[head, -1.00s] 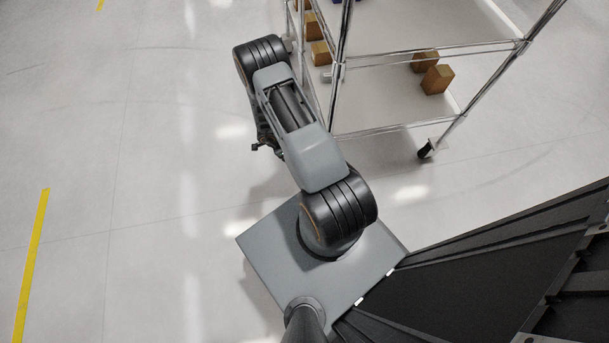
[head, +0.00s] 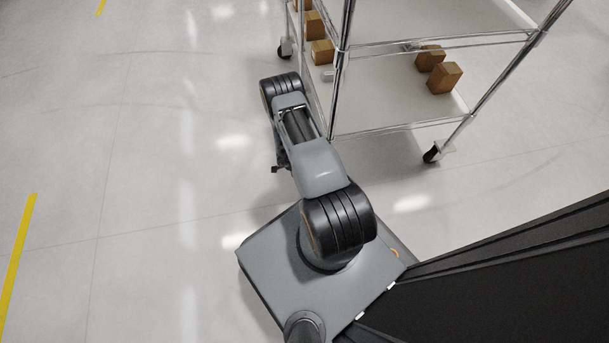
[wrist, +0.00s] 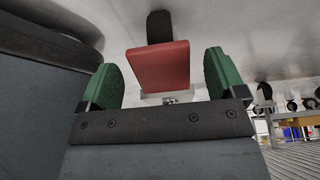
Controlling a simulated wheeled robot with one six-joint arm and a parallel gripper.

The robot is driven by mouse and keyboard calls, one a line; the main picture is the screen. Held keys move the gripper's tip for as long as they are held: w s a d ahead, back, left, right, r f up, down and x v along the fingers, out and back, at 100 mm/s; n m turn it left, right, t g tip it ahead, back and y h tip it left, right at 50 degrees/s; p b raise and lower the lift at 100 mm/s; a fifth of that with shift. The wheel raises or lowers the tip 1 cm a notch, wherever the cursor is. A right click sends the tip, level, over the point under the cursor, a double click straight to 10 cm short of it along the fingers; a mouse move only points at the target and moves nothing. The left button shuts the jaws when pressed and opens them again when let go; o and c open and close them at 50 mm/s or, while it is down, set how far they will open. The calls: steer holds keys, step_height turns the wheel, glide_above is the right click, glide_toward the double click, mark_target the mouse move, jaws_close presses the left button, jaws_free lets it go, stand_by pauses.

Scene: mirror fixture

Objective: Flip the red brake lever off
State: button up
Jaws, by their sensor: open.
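The red brake lever (wrist: 160,67) shows in the wrist view as a flat red pad in front of a dark caster wheel (wrist: 159,25). My gripper (wrist: 168,82) is open, with one green fingertip on each side of the lever. There is a visible gap between the lever and each fingertip in the picture. How far the lever reaches in depth between the fingers is hard to tell. In the head view the lever cannot be made out, and the gripper is not clearly visible beside the cart (head: 395,128).
The wire-framed cart has white shelves, with brown boxes (head: 444,78) on the lower one. Other casters (head: 431,154) stand on the floor. My arm is close to the cart's left post. The grey floor (head: 150,150) to the left is clear, with a yellow line (head: 20,255).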

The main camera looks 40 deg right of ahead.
steer(key=shift+d+f, duration=0.15)
steer(key=shift+f, duration=0.2)
steer(key=shift+s, duration=0.1)
steer(key=shift+c, duration=0.4)
